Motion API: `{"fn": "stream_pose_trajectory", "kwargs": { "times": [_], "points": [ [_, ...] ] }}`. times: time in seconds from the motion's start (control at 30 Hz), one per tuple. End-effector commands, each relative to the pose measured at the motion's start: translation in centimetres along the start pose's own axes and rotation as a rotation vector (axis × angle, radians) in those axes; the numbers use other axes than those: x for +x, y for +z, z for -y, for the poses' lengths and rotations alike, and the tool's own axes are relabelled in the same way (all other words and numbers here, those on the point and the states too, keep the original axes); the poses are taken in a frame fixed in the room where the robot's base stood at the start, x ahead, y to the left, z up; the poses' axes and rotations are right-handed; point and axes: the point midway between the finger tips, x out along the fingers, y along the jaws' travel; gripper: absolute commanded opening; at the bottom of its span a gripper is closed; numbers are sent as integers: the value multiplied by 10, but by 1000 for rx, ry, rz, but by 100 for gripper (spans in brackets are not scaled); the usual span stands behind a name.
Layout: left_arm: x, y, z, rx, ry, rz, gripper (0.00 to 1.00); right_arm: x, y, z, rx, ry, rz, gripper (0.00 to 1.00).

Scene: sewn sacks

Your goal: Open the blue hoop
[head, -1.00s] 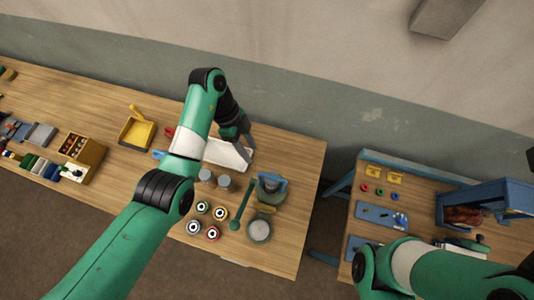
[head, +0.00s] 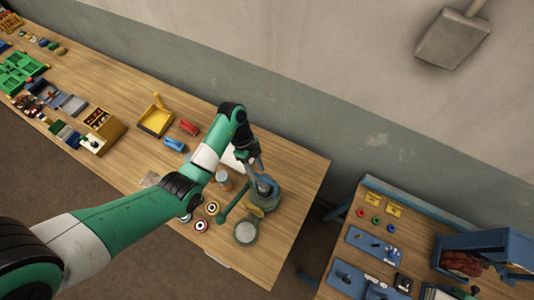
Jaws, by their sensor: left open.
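A small dark-blue ring-like part (head: 266,187), which looks like the blue hoop, sits on a grey-green stand (head: 267,203) near the right end of the wooden table. Whether the hoop is open or closed is too small to tell. My left gripper (head: 259,168) is open and reaches down right at the blue part, just above or touching it; I cannot tell which. The gripper and wrist hide part of the blue part. My right gripper is out of view.
A green lever (head: 232,203) and a round pale-topped piece (head: 246,233) stand close by the stand. Several spools (head: 202,226) lie to the left, partly behind my arm. A yellow tray (head: 157,121) stands farther left. A second table with a blue frame (head: 483,243) is at right.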

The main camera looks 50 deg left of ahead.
Motion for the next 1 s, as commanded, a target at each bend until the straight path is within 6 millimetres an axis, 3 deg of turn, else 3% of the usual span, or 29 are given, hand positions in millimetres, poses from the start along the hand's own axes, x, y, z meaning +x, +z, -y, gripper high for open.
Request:
{"fn": "stream_pose_trajectory", "kwargs": {
  "times": [0.27, 0.53, 1.0],
  "points": [
    [3, 2, 0, -2, -1, 0, 46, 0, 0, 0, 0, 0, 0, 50],
    [2, 2, 0, -2, -1, -1, 1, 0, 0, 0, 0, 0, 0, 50],
    [2, 1, 0, -1, -1, -1, 0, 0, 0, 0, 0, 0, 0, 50]
  ]
}}
